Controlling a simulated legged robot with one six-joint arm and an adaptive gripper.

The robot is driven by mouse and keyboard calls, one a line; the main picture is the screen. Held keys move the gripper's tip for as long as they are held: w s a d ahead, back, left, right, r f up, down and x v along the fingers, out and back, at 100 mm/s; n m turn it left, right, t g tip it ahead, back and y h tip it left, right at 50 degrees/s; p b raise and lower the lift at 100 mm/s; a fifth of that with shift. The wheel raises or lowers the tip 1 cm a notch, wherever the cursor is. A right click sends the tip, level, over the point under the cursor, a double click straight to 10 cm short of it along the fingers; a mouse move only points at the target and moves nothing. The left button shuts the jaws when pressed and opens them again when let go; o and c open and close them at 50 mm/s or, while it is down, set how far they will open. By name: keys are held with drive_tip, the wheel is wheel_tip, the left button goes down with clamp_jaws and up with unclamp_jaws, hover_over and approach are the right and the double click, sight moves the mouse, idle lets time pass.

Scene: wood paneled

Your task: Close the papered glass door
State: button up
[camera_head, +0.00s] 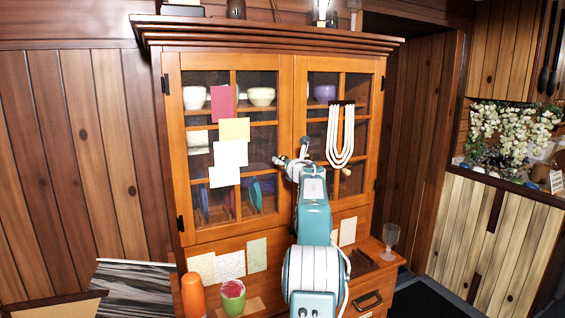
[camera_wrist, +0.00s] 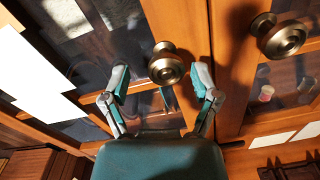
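The papered glass door (camera_head: 172,160) is the left door of the wooden cabinet, with red, yellow and white sheets on its panes. It looks flush or nearly flush with the right door; I cannot tell if a small gap remains. Its round brass knob (camera_wrist: 167,64) shows in the wrist view. My gripper (camera_wrist: 160,78) is open, its two fingers spread either side of the knob, just short of or around it; contact is not clear. In the head view my gripper (camera_head: 291,163) is in front of the meeting door edges, and my arm hides part of the lower frame.
The right door (camera_head: 378,130) has its own knob (camera_wrist: 280,36) and a pale looped hanging (camera_head: 340,135). A glass goblet (camera_head: 390,240), an orange cylinder (camera_head: 192,294) and a green-and-pink cup (camera_head: 233,297) stand on the cabinet ledge below.

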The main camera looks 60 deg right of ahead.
drive_tip(key=shift+s+d+f, duration=0.15)
drive_tip(key=shift+s+d, duration=0.05)
drive_tip(key=shift+d, duration=0.45)
drive_tip(key=a+v, duration=0.1)
drive_tip(key=v, duration=1.1)
drive_tip(key=shift+w, duration=0.2)
drive_tip(key=shift+d+f, duration=0.1)
drive_tip(key=shift+d, duration=0.15)
